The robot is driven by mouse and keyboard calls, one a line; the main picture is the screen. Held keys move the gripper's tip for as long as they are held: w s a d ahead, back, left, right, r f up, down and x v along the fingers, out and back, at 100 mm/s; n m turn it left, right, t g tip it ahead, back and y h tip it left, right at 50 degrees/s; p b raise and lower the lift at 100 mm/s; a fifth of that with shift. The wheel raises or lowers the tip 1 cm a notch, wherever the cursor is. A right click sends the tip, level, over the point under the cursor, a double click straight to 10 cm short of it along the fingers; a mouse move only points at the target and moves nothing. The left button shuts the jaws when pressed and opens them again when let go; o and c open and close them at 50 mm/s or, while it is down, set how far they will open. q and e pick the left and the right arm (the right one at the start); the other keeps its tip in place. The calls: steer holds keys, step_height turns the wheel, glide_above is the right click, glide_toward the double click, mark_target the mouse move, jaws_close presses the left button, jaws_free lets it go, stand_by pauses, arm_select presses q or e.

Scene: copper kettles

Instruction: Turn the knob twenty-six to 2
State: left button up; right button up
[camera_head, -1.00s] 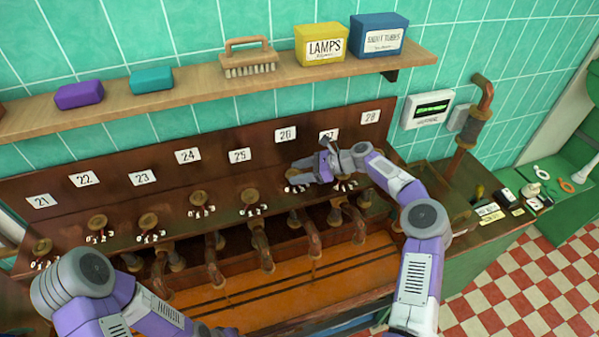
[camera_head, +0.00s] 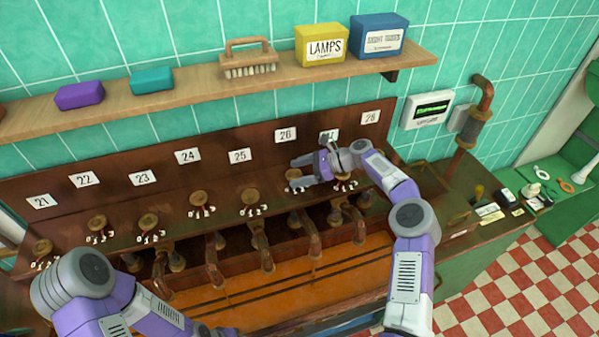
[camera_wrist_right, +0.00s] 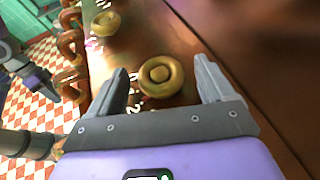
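Knob twenty-six (camera_head: 294,174) is a round brass knob on the brown sloped panel, below the white label 26 (camera_head: 286,135). My right gripper (camera_head: 304,172) is at this knob, its fingers pointing left. In the right wrist view the open fingers (camera_wrist_right: 162,82) stand one on each side of a brass knob (camera_wrist_right: 160,77), with gaps visible between. White digits beside it, including a 2 (camera_wrist_right: 134,108), are partly hidden by a finger. My left arm is at the lower left of the head view; a dark part of it, perhaps its gripper (camera_wrist_right: 40,84), shows in the right wrist view.
Other brass knobs, such as the one under 25 (camera_head: 250,197), line the panel on the left. Knob twenty-seven (camera_head: 345,180) is close under my right wrist. Copper pipes (camera_head: 262,245) stick out below. A wooden shelf (camera_head: 200,86) with boxes and a brush runs above.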

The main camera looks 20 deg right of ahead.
steer(key=v, duration=0.7)
steer(key=shift+s+d+r+b, duration=0.15)
steer(key=shift+d+b, duration=0.1)
steer(key=shift+b, duration=0.15)
stand_by(0.3)
